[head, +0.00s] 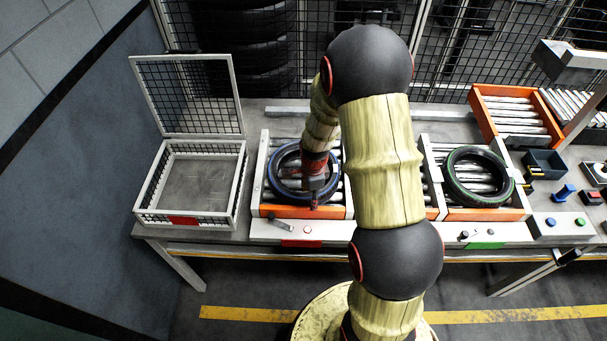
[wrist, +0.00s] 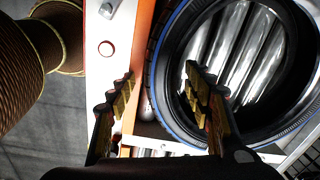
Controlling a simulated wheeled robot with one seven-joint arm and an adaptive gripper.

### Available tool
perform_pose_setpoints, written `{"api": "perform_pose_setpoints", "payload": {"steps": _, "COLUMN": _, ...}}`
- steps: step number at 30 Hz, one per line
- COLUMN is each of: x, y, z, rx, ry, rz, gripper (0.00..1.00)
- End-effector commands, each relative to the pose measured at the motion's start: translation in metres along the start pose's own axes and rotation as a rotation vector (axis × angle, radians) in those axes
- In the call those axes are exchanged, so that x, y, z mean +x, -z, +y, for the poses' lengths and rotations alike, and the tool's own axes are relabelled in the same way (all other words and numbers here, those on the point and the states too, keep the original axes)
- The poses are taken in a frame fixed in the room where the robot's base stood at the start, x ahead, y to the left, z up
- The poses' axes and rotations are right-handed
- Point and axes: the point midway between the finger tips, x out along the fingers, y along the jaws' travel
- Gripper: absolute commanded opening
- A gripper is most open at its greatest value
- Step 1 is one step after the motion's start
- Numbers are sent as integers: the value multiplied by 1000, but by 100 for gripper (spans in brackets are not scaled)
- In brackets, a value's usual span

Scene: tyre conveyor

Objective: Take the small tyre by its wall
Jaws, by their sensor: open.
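A black tyre with a blue stripe (head: 273,174) lies flat on the left roller bed. A similar tyre with a green stripe (head: 451,176) lies on the right roller bed. I cannot tell by size which is the smaller. My gripper (head: 315,203) is over the near part of the blue-striped tyre and partly hides it. In the wrist view my gripper (wrist: 160,73) is open and empty. One finger shows outside the blue-striped tyre's wall (wrist: 166,92), the other over its central opening. I cannot tell how far above the wall the fingertips are.
An open wire crate (head: 240,185) with a raised mesh lid stands left of the roller beds. An orange-sided roller tray (head: 515,118) and a dark bin (head: 545,164) are at the right. A front panel holds a lever and a red button (head: 308,230). A mesh fence stands behind.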

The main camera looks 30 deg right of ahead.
Motion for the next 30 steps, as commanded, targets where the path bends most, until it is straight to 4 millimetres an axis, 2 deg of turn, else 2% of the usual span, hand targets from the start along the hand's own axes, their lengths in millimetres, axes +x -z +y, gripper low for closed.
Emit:
{"api": "perform_pose_setpoints", "payload": {"steps": 5, "x": 0, "y": 0, "z": 0, "rx": 0, "ry": 1, "rz": 0, "gripper": 51}}
{"api": "perform_pose_setpoints", "payload": {"steps": 30, "x": 0, "y": 0, "z": 0, "rx": -1, "ry": 1, "rz": 0, "gripper": 3}}
